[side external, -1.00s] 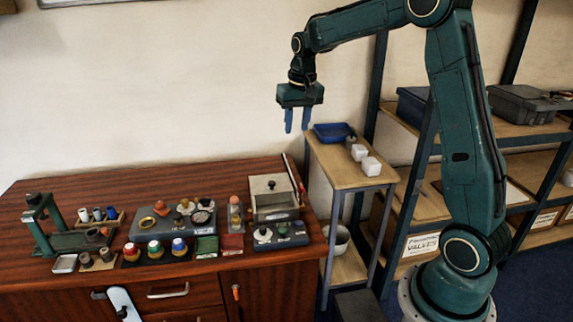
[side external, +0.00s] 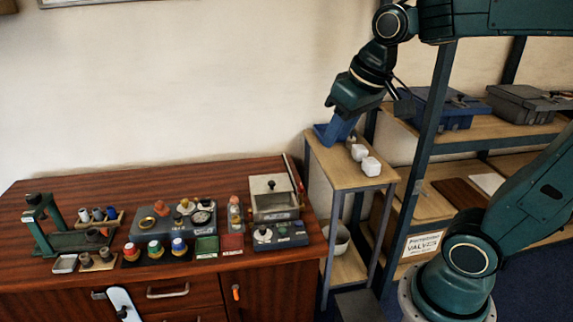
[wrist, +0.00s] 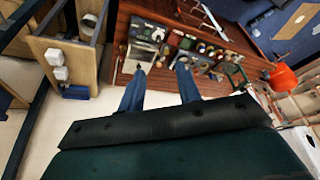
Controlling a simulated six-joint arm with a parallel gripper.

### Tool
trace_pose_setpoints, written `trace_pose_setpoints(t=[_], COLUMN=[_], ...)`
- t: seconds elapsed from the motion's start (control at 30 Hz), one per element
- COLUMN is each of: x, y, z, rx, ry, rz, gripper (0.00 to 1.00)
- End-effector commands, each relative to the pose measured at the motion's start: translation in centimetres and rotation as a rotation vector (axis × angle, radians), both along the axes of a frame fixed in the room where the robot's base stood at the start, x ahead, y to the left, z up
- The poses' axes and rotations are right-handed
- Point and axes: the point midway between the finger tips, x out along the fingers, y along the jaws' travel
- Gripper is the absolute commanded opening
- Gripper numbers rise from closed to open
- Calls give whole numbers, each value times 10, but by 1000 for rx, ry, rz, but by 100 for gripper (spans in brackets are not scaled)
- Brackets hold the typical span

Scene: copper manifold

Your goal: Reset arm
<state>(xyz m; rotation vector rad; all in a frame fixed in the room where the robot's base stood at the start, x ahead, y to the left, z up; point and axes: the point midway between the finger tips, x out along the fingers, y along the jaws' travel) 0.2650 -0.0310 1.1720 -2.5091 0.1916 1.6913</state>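My gripper (side external: 338,128) is up in the air in the side external view, right of the wooden bench and in front of the small side stand, tilted downward. In the wrist view my gripper (wrist: 160,85) shows two blue fingers spread apart with nothing between them. The gripper is open and empty. The wooden bench (side external: 100,300) with its fittings lies to the left and lower. The fingers cover part of the blue tray (side external: 321,131) on the stand.
The bench holds a green press (side external: 42,222), a grey gauge box (side external: 150,222) and a metal box (side external: 272,195). The side stand (side external: 345,178) carries white cups (side external: 371,166). Shelves with cases (side external: 530,103) stand at the right. The air above the bench is clear.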

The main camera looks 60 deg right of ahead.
Motion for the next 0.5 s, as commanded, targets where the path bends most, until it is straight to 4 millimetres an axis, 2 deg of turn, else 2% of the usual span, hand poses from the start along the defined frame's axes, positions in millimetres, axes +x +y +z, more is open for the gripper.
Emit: trace_pose_setpoints(t=[0.1, 0.3, 0.5], x=[-25, -61, -81], y=[11, 24, 30], z=[-3, -15, -25], rx=[-9, -21, -28], ry=[-31, -75, -102], rz=[45, 115, 155], gripper=[34, 34, 34])
